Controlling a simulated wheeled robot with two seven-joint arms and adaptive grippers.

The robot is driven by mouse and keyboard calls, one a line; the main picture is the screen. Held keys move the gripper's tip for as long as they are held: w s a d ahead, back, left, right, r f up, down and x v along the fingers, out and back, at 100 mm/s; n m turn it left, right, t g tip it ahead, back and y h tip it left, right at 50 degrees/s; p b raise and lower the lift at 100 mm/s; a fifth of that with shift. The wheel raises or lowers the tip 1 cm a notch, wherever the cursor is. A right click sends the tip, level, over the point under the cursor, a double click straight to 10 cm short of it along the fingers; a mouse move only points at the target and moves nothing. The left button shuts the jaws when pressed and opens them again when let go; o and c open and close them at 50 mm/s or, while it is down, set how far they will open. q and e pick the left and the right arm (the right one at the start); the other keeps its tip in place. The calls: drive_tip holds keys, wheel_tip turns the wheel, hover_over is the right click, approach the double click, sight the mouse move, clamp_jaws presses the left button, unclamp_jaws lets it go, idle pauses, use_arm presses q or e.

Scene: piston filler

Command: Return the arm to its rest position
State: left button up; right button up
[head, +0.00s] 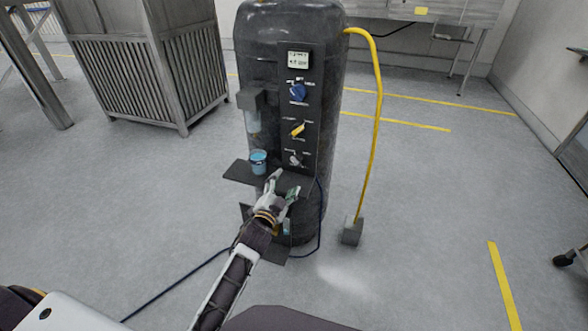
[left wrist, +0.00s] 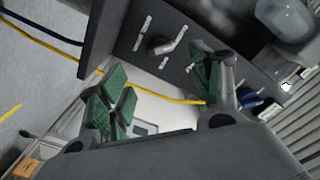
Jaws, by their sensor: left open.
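My left gripper (head: 279,188) is open in front of the piston filler (head: 262,38), a dark grey cylinder, at the level of its small shelf (head: 240,171). In the left wrist view the green-padded fingers (left wrist: 160,92) are spread apart with nothing between them. A blue cup (head: 258,162) stands on the shelf, left of the gripper and apart from it. The control panel (head: 312,110) carries a display, a blue knob (head: 298,92), a yellow knob (head: 297,130) and a grey knob (head: 295,158). The grey knob also shows in the left wrist view (left wrist: 161,46). My right gripper is out of view.
A yellow hose (head: 377,95) runs from the filler down to a grey block (head: 352,231) on the floor. A dark cable (head: 178,287) crosses the floor at left. A slatted metal cabinet (head: 150,75) stands behind left. The floor at right is mostly clear.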

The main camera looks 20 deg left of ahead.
use_arm(q)
drive_tip(key=s+f+n+g+p, duration=0.2)
drive_tip(key=s+f+g+p, duration=0.45)
drive_tip(key=f, duration=0.95)
drive_tip(key=s+f+n+g+p, duration=0.1)
drive_tip(key=s+f+g+p, duration=0.15)
drive_tip(key=s+f, duration=0.95)
drive_tip(key=s+a+f+n+g+p, duration=0.1)
drive_tip(key=s+f, duration=0.4)
drive_tip(key=s, duration=0.7)
drive_tip(key=s+a+f+n+g+p, duration=0.1)
drive_tip(key=s+f+g+p, duration=0.3)
drive_tip(key=s, duration=0.7)
drive_tip(key=s+a+f+n+g+p, duration=0.1)
drive_tip(key=s+f+p, duration=0.4)
drive_tip(key=s, duration=0.7)
wheel_tip(320, 180, down, 2)
drive_tip(key=shift+s+a+f+n+g+y, duration=0.1)
drive_tip(key=shift+s+a+n+g+y, duration=0.25)
drive_tip(key=shift+a+g, duration=0.5)
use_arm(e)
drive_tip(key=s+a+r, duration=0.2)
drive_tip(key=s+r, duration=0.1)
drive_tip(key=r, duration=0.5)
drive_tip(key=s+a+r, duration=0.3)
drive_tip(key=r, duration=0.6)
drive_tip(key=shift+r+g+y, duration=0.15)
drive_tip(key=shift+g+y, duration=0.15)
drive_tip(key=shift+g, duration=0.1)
